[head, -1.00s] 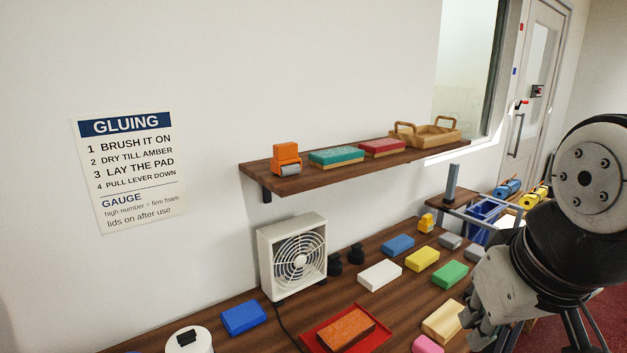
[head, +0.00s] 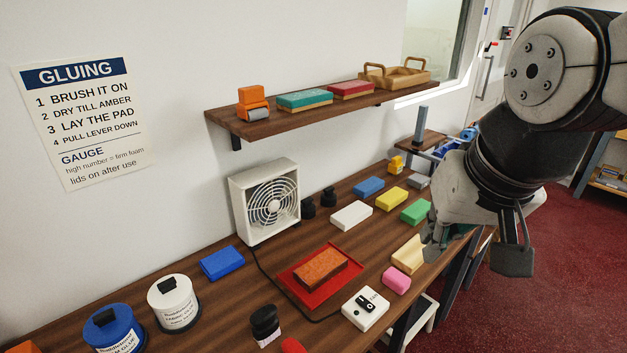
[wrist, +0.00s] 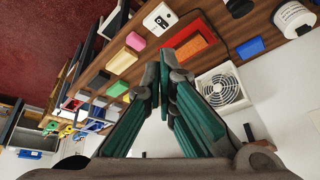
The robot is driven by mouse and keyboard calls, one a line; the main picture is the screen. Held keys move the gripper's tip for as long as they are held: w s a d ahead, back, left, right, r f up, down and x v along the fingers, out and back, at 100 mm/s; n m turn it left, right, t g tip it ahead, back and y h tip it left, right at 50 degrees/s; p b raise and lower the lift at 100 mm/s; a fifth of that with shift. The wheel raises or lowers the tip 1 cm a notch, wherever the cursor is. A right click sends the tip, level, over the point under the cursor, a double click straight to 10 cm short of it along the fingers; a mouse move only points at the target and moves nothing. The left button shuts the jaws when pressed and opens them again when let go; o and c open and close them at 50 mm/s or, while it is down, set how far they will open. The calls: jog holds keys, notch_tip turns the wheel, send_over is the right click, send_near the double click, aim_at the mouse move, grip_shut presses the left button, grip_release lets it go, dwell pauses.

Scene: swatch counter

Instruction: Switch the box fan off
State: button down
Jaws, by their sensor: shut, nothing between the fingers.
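The white box fan (head: 272,207) stands on the wooden counter against the wall, its round grille facing out; it also shows in the wrist view (wrist: 220,90). A dark cord runs from it along the counter to a white switch box (head: 365,308) with a black rocker and small markings. The switch box is also in the wrist view (wrist: 160,18); its rocker position is too small to tell. My gripper (wrist: 162,75) is shut and empty, above the counter and apart from the switch box.
A red tray (head: 295,288) with an orange-brown pad lies left of the switch box, and a pink block (head: 397,280) is just behind it. A black-topped brush (head: 265,323) and glue pots (head: 173,302) stand at left. A shelf (head: 300,117) overhangs the counter.

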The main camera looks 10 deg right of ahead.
jog(key=w+f+m+g+p, duration=0.15)
jog(key=w+f+m, duration=0.4)
jog(key=w, duration=0.65)
jog(key=m+g, duration=0.3)
jog(key=m, duration=0.1)
send_over(360, 298)
notch_tip(360, 298, down, 15)
jog(key=shift+f, duration=0.15)
notch_tip(360, 298, down, 12)
jog(key=p, duration=0.2)
jog(key=shift+f+p, duration=0.15)
jog(key=shift+p, duration=0.15)
jog(key=shift+f, duration=0.8)
jog(key=shift+f, duration=0.15)
